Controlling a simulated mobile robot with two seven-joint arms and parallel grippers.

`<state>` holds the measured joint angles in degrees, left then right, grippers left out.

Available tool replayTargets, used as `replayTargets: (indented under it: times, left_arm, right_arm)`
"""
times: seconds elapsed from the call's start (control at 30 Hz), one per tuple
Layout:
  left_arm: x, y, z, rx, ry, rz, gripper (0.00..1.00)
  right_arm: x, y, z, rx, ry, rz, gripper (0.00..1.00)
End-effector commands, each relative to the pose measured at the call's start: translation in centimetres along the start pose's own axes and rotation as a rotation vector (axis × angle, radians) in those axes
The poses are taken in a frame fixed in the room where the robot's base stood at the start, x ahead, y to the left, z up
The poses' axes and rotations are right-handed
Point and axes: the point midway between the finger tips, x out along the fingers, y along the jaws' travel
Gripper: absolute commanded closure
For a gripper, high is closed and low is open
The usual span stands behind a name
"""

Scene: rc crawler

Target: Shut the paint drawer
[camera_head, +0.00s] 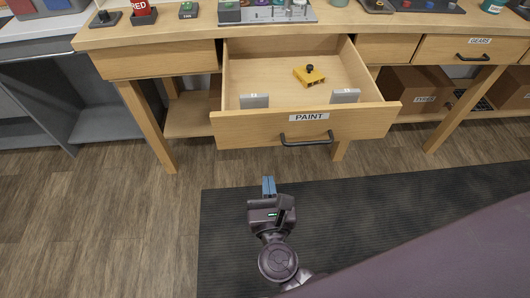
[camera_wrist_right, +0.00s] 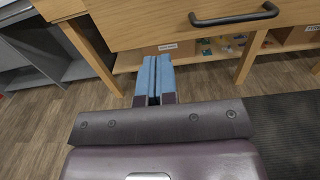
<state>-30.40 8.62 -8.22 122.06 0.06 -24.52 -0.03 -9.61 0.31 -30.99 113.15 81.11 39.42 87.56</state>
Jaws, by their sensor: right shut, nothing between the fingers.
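The paint drawer (camera_head: 262,124) is pulled well out of the wooden workbench, with a label reading PAINT and a dark bar handle (camera_head: 307,139) on its front. Inside lie a yellow part with a black knob (camera_head: 309,76) and two grey blocks, one at the left (camera_head: 254,101) and one at the right (camera_head: 345,96) near the front. My right gripper (camera_head: 268,184) is shut and empty, in front of and below the drawer, apart from it. In the right wrist view its blue fingers (camera_wrist_right: 154,80) are together, left of the handle (camera_wrist_right: 234,16). My left gripper is not in view.
The GEARS drawer (camera_head: 470,52) at the right looks closed. Cardboard boxes (camera_head: 412,92) stand on the lower shelf. The bench top (camera_head: 210,25) holds trays and small items along the back. A dark mat (camera_head: 360,200) covers clear floor in front.

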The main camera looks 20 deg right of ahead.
Motion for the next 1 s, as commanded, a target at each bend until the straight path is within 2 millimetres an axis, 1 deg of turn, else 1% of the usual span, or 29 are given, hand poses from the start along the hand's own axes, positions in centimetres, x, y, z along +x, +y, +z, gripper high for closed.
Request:
replayTargets:
  times: [0.17, 0.5, 0.7, 0.83, 1.0]
  left_arm:
    - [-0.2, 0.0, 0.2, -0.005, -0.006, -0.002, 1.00]
    - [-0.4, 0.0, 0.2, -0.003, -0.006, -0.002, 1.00]
    - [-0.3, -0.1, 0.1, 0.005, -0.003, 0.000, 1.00]
    - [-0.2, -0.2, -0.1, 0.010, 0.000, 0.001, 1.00]
    - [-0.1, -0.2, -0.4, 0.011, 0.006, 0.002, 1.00]
  right_arm:
    - [2.2, 0.1, 0.2, 0.000, -0.004, 0.000, 1.00]
    - [8.2, 0.1, 0.2, -0.004, -0.005, 0.003, 1.00]
    - [11.2, 0.1, 0.1, -0.005, -0.004, 0.002, 1.00]
    - [12.6, 0.1, 0.1, -0.005, -0.003, 0.003, 1.00]
    - [13.5, 0.1, 0.0, -0.004, -0.001, 0.002, 1.00]
